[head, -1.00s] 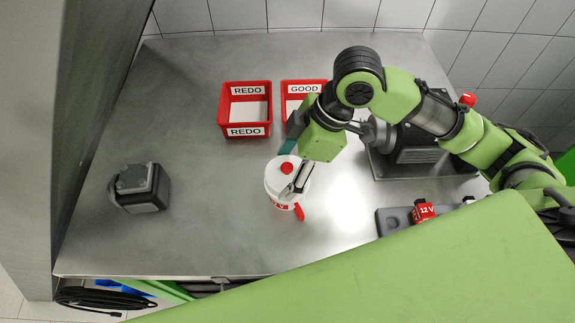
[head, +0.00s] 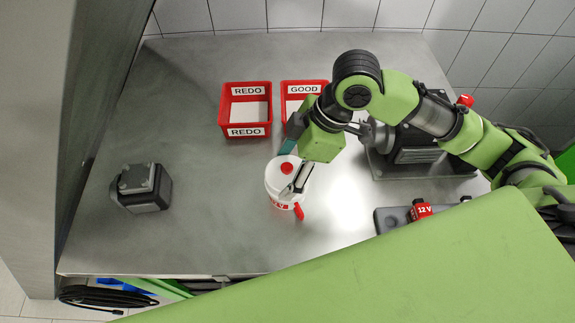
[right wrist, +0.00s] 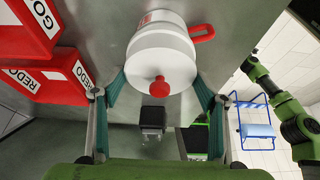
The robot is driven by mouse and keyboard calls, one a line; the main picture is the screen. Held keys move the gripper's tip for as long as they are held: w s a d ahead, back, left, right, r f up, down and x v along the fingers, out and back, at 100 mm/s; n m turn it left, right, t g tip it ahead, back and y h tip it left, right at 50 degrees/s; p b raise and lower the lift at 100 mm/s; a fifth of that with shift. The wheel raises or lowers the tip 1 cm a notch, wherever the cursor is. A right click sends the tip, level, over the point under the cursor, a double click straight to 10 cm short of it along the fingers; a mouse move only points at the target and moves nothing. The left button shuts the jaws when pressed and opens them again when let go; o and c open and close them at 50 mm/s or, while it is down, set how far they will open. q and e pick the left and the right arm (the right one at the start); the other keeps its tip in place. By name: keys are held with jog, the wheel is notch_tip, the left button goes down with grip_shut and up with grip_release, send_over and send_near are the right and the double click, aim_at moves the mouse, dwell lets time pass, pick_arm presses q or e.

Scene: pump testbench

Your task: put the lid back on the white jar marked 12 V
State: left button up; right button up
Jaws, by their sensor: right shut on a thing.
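The white jar (head: 280,194) marked 12 V, with a red handle, stands upright on the metal table. It also shows in the right wrist view (right wrist: 163,27). Its white lid (head: 274,176) with a red knob is at the jar's mouth, and the lid fills the middle of the right wrist view (right wrist: 160,62). No clear gap shows between lid and jar, but I cannot tell if it is fully seated. My right gripper (head: 294,165) is shut on the lid, one finger on each side. My left gripper is not in view.
Red bins marked REDO (head: 245,108) and GOOD (head: 303,88) stand behind the jar. A grey pump or motor (head: 415,145) stands at the right. A dark tray (head: 390,219) holds a red 12 V block (head: 421,210). A black device (head: 142,188) stands left; the table between is clear.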

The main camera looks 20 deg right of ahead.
jog(key=shift+f+p, duration=0.2)
jog(key=shift+p, duration=0.2)
dwell(0.7)
jog(key=shift+p, duration=0.5)
dwell(0.4)
dwell(0.3)
jog(key=o, duration=1.4)
jog(key=shift+c, duration=0.2)
jog(key=shift+r+p, duration=3.55)
jog(key=shift+p, duration=0.8)
